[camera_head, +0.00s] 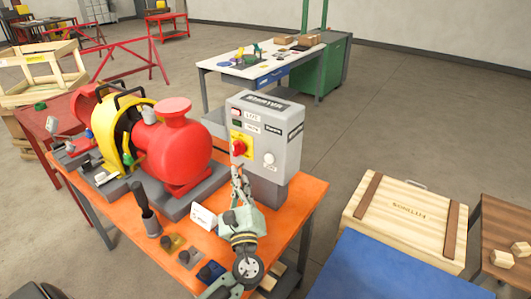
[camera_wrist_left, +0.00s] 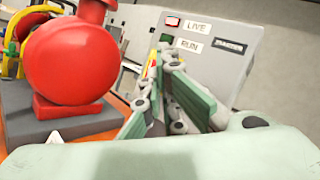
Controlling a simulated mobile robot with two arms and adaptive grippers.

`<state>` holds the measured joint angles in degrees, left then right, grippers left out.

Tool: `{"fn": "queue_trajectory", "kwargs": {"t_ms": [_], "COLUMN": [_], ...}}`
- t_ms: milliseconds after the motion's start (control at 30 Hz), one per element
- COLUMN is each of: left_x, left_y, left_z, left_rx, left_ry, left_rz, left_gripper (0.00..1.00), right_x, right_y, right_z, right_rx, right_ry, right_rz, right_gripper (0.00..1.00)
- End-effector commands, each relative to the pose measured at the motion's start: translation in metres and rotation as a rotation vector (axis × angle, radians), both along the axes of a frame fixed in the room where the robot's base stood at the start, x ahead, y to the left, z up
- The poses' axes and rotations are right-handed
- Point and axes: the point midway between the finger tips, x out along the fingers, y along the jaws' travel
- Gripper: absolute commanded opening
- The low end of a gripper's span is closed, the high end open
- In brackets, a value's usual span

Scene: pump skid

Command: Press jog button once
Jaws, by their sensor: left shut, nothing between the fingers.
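A grey control box (camera_head: 282,133) stands on the orange table (camera_head: 313,197). A round pale button (camera_head: 269,158), probably the jog button, sits low on its front, right of a red rotary switch (camera_head: 239,147) on a yellow plate. My left gripper (camera_head: 237,172) is shut and empty, its fingers pointing up at the box front, below the switch and left of the pale button in the picture. I cannot tell whether it touches the box. In the left wrist view the shut fingers (camera_wrist_left: 165,58) cover the lower panel, and the pale button is hidden. My right gripper is not in view.
A red pump (camera_head: 178,150) with a yellow guard (camera_head: 110,128) stands left of the box. A small white card (camera_head: 203,217) and a dark upright handle (camera_head: 146,208) are on the table near my arm. A wooden crate (camera_head: 405,218) stands to the right.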

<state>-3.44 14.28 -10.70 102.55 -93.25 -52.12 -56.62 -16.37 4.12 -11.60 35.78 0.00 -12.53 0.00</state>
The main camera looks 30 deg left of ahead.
Motion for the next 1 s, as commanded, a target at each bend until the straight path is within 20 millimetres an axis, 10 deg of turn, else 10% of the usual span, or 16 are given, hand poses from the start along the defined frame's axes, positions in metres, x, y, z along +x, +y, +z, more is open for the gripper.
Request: {"fn": "queue_trajectory", "kwargs": {"t_ms": [467,1000], "left_x": [0.005,0.072], "left_y": [-0.001,-0.007], "left_z": [0.001,-0.003], "left_rx": [0.010,0.008], "left_ry": [0.001,0.000], "left_rz": [-0.001,-0.001], "left_gripper": [0.00,0.00], "right_x": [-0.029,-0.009], "right_y": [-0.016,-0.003], "right_z": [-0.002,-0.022], "right_rx": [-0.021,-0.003], "right_ry": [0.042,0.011], "right_rz": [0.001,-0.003], "right_gripper": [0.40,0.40]}}
